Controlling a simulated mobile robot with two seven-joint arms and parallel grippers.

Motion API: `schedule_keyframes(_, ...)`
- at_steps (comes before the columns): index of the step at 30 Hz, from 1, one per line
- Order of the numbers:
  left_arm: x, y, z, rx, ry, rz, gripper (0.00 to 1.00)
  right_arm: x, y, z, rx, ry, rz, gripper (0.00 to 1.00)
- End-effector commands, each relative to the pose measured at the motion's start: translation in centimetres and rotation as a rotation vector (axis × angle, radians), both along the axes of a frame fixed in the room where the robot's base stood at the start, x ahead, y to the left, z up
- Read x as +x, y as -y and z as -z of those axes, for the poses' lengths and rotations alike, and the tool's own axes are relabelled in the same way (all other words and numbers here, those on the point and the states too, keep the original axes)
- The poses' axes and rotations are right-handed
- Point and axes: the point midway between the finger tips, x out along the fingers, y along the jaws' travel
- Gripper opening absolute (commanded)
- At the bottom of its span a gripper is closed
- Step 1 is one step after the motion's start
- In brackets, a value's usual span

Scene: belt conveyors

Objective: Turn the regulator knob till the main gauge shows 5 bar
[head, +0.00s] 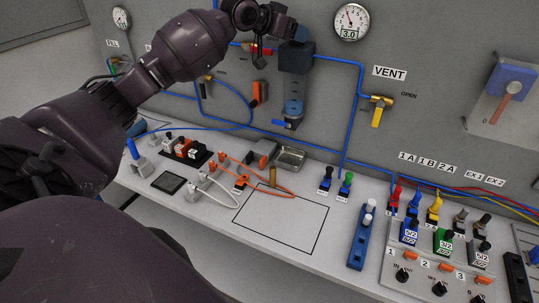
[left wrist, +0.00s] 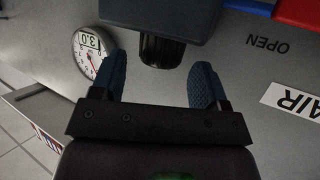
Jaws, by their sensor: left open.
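The main gauge (head: 350,20) is a round white dial on the wall, and its readout shows 3.0; it also shows upside down in the left wrist view (left wrist: 88,50). The regulator (head: 296,60) is a dark blue-grey block on the blue air line. Its black ribbed knob (left wrist: 162,52) shows in the left wrist view. My left gripper (head: 285,25) is at the top of the regulator in the head view. In the left wrist view its blue-padded fingers (left wrist: 160,84) are open, one to each side of the knob and apart from it, the knob lying just beyond the tips' midline.
A yellow-handled vent valve (head: 377,112) is on the wall to the right. A red-handled valve (head: 258,48) sits left of the regulator. The bench below holds cables, a metal tray (head: 290,158) and valve blocks. A bare outlined area (head: 280,222) lies on the bench.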

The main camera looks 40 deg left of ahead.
Motion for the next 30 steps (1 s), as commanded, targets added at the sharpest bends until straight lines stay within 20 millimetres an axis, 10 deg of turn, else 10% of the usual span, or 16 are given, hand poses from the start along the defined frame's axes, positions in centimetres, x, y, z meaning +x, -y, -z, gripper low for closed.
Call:
schedule_keyframes(17,-8.4,-2.1,-3.2,0.003,-0.003,0.002,0.68,0.1,0.0,2.1,0.000,0.004,0.000,0.56)
schedule_keyframes(30,-8.5,-0.6,4.1,0.031,-0.075,0.013,0.68,0.1,0.0,2.1,0.001,0.003,0.000,0.56)
